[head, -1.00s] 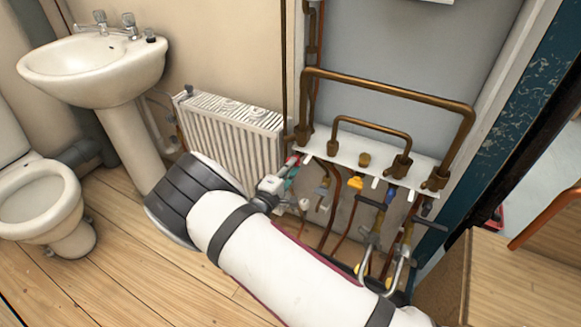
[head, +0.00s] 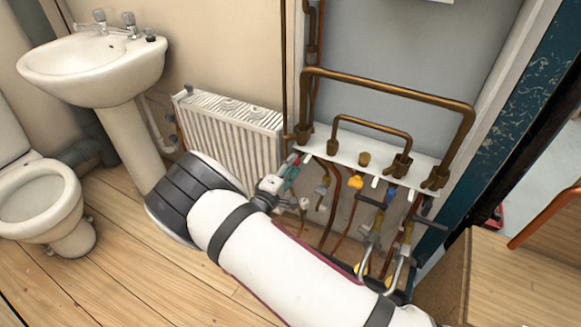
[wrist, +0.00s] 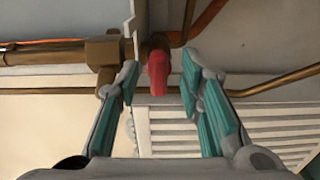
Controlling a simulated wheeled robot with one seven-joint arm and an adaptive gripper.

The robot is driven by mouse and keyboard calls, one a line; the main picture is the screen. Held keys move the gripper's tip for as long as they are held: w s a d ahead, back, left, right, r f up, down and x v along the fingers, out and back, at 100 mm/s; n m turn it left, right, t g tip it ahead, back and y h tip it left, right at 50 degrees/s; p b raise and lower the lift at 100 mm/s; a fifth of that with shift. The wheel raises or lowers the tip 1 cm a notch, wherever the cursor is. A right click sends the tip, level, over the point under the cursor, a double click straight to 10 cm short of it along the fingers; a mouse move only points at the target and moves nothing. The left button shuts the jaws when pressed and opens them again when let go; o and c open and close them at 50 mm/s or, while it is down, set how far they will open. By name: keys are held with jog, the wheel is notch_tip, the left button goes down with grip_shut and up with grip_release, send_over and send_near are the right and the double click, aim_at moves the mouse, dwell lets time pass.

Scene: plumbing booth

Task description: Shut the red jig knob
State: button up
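The red jig knob (wrist: 157,73) shows in the wrist view, hanging below a brass pipe fitting at the upper middle. My gripper (wrist: 160,84) is open. One teal-padded finger is left of the knob and one is right, with gaps on both sides. The knob is between the fingertips in the picture; I cannot tell how deep it sits. In the head view my gripper (head: 291,175) is at the left end of the white jig plate (head: 345,149), and the knob is mostly hidden there.
A white radiator (head: 230,135) stands close behind my gripper. Copper pipes (head: 390,90) loop above the plate. Yellow (head: 356,183) and blue (head: 390,196) valve handles hang below it. A sink (head: 95,70) and toilet (head: 40,205) are at the left, with open wooden floor in front.

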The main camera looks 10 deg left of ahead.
jog(key=v, duration=1.2)
jog(key=shift+r, duration=0.1)
